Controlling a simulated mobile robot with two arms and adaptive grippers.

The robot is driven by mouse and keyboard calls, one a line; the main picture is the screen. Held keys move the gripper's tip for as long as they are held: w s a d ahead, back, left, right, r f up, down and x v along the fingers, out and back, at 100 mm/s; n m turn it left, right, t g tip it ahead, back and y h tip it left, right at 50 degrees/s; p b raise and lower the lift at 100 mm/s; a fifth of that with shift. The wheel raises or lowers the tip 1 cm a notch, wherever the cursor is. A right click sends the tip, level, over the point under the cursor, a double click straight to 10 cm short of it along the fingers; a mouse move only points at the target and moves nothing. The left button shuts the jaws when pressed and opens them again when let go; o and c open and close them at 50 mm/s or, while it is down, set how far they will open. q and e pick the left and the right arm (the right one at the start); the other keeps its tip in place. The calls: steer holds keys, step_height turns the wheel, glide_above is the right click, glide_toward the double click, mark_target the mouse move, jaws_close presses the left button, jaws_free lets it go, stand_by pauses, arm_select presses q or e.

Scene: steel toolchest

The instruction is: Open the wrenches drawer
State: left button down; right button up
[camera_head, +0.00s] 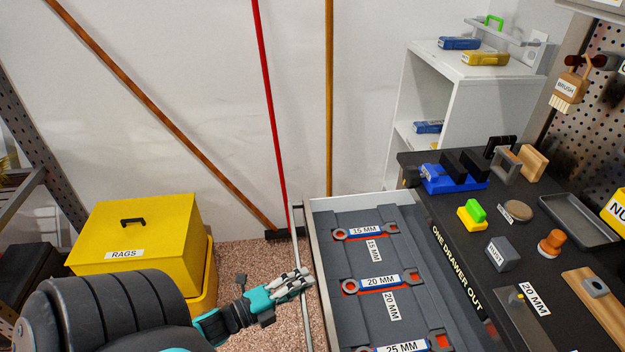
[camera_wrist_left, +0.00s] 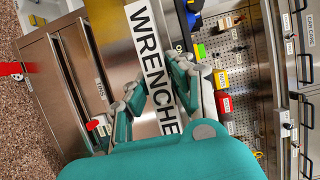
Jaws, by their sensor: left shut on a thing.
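The wrenches drawer (camera_head: 318,297) is pulled out from the black-topped toolchest. Inside lie a 15 MM wrench (camera_head: 366,231), a 20 MM wrench (camera_head: 380,281) and a 25 MM wrench (camera_head: 405,348), each in a grey tray slot. The long bar handle (camera_head: 299,240) runs along the drawer's front. My left gripper (camera_head: 300,279) is shut on this handle. In the left wrist view, its fingers (camera_wrist_left: 160,78) are on either side of the WRENCHES label (camera_wrist_left: 152,50). The exact finger contact is hidden there. My right gripper is in neither view.
The worktop (camera_head: 470,200) carries several tools and blocks, with a "ONE DRAWER OUT" strip on its edge. A yellow RAGS bin (camera_head: 130,230) stands left. A red pole (camera_head: 270,110) and wooden poles lean on the wall. Some speckled floor (camera_head: 255,263) is free between bin and drawer.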

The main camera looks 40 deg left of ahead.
arm_select(q)
steer(key=shift+s+f, duration=0.1)
steer(key=c, duration=1.4)
jaws_free()
steer(key=v, duration=1.2)
steer(key=shift+a, duration=0.1)
